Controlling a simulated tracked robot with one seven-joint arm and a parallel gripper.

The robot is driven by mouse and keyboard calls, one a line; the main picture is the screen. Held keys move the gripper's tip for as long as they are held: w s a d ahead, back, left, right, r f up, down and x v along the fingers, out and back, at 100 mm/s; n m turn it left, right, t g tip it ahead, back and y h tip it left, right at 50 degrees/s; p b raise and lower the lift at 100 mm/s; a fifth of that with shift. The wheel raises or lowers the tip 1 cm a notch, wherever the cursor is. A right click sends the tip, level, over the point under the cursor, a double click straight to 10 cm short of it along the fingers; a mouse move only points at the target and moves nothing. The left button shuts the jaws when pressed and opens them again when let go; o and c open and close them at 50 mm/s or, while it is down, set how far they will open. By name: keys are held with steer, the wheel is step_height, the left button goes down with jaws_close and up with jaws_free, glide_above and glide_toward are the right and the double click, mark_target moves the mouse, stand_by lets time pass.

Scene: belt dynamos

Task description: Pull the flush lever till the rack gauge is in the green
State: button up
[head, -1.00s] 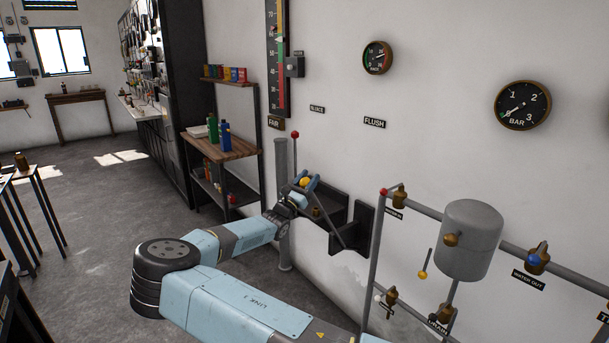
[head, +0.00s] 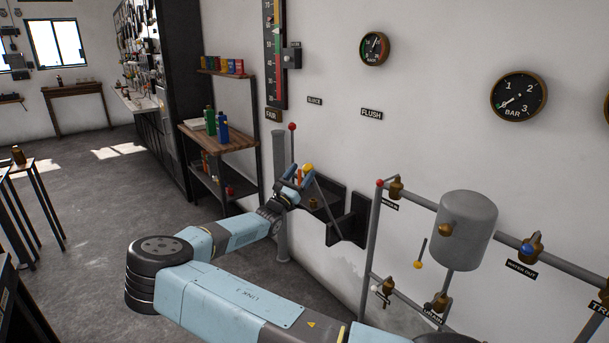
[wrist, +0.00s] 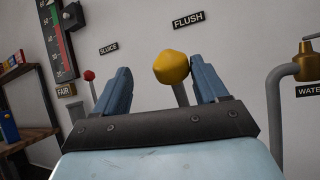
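The flush lever has a yellow knob (head: 308,168) and stands right of the red-knobbed lever, below the FLUSH sign. My gripper (head: 297,176) is at this knob. In the wrist view the yellow knob (wrist: 171,67) shows between the two spread fingers of my gripper (wrist: 163,88), nearer the right finger.
The red-knobbed lever (head: 292,127) stands close left of my gripper, by a grey post. A dark bracket (head: 347,222) is on the wall behind. Pipes with valves and a grey tank (head: 465,230) stand at right. A shelf (head: 228,141) with bottles is at left.

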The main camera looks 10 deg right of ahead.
stand_by(0.3)
steer(key=v, duration=1.4)
steer(key=shift+w+d+f, duration=0.1)
steer(key=shift+d, duration=0.05)
